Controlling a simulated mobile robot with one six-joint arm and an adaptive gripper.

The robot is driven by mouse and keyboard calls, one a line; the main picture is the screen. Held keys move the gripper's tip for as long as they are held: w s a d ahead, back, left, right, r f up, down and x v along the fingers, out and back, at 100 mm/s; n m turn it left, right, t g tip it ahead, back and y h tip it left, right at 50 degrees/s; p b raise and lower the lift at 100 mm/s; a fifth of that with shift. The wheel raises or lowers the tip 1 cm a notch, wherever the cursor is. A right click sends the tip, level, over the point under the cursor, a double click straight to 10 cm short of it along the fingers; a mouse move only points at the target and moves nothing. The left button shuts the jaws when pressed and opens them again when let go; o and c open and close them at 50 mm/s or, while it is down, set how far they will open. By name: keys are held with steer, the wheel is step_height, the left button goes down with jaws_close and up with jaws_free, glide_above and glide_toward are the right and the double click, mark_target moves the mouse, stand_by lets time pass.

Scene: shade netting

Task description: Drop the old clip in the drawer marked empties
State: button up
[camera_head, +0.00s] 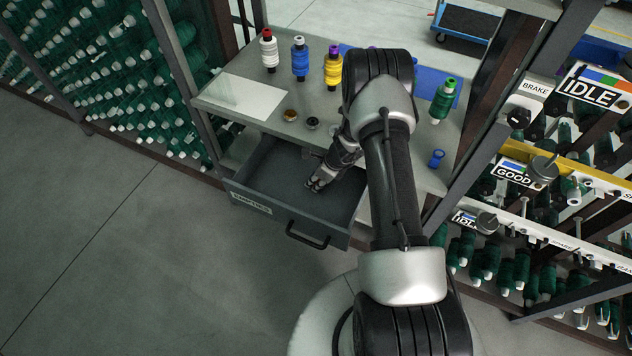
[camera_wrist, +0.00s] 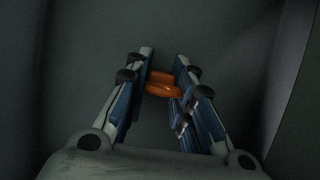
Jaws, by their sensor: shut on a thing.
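My gripper (camera_wrist: 161,88) is shut on a small orange clip (camera_wrist: 162,85), which shows between the fingertips in the wrist view. In the head view my gripper (camera_head: 314,184) is inside the open drawer (camera_head: 262,168), low over its grey floor. The drawer's front bears a white label (camera_head: 251,203), whose small print is hard to read but looks like "EMPTIES". The clip cannot be made out in the head view. Whether it touches the drawer floor I cannot tell.
A blue piece (camera_head: 437,158) lies at right. The drawer handle (camera_head: 307,236) juts forward.

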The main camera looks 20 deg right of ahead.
steer(key=shift+r, duration=0.1)
steer(key=o, duration=0.5)
steer(key=shift+f, duration=0.2)
steer(key=o, duration=0.5)
steer(key=shift+c, duration=0.2)
steer(key=shift+r, duration=0.1)
